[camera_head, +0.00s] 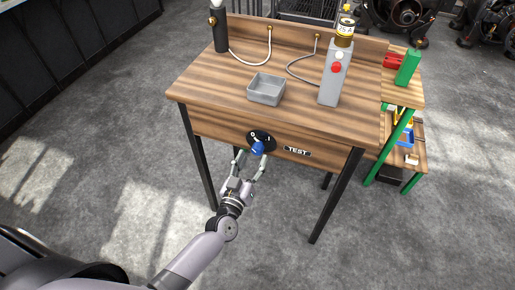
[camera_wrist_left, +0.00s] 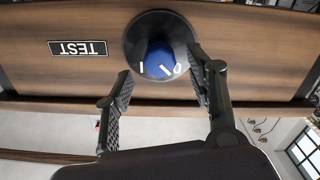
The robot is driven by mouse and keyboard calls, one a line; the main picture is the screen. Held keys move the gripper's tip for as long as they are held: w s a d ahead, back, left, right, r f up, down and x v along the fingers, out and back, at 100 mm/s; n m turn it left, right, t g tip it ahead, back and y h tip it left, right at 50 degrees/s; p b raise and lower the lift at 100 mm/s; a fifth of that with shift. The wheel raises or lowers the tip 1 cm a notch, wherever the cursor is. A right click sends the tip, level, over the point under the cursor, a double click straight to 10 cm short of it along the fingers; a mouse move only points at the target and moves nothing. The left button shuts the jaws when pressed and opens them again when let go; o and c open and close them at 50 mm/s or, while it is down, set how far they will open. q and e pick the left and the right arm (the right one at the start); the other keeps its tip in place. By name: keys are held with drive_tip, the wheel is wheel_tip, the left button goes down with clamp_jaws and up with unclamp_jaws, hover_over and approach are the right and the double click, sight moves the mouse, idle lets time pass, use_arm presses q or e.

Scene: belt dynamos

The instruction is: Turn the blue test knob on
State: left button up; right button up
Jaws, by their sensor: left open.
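The blue test knob (camera_head: 257,148) sits on a round black dial plate (camera_wrist_left: 134,40) on the front of the wooden bench, left of the TEST label (camera_head: 297,151). The left wrist view shows the knob (camera_wrist_left: 158,54) upside down, with "I" and "0" marks on its plate. A white pointer line on the knob points toward the "0". My left gripper (camera_head: 252,164) is open just in front of the knob. Its fingers stand on either side of the knob in the wrist view (camera_wrist_left: 158,72). I cannot tell whether they touch it. My right gripper is out of view.
On the bench (camera_head: 208,92) stand a grey open tray (camera_head: 267,91), a grey box with red and white buttons (camera_head: 333,82), and a black cylinder (camera_head: 219,34) with a cable. A green-framed side shelf (camera_head: 402,92) stands at right. The floor in front is clear.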

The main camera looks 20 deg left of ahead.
sight(256, 152)
use_arm(q)
drive_tip(key=w, duration=0.5)
drive_tip(key=shift+w+d, duration=0.15)
drive_tip(key=shift+w, duration=0.05)
drive_tip(key=shift+c, duration=0.5)
drive_tip(key=c, duration=1.1)
